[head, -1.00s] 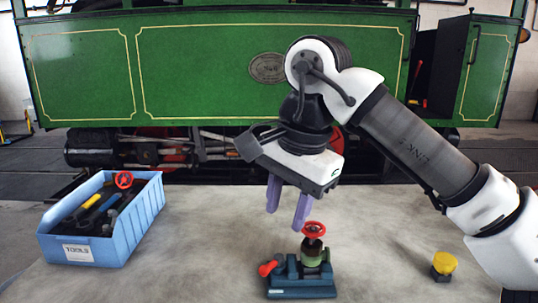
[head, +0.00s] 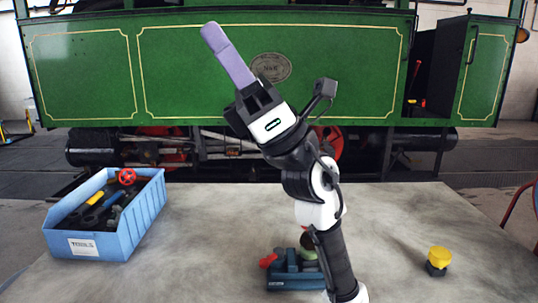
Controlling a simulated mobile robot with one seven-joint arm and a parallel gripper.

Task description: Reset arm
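My gripper (head: 228,55) is raised in the middle of the head view, in front of the green tram side, with its lilac fingers pointing up and to the left. The fingers overlap from this angle, so I cannot tell whether they are apart. No object shows at their tips. My arm rises from the bottom edge, right of centre, and is clear of the tabletop objects in the picture except where it passes in front of the teal vise-like device.
The teal device (head: 285,281) with a red handle stands at the table's front, partly hidden by my arm. A blue tool box (head: 135,235) holds several tools and a red valve wheel (head: 126,176) at left. A yellow-topped black piece (head: 438,258) stands at right. The table's (head: 210,225) middle is bare.

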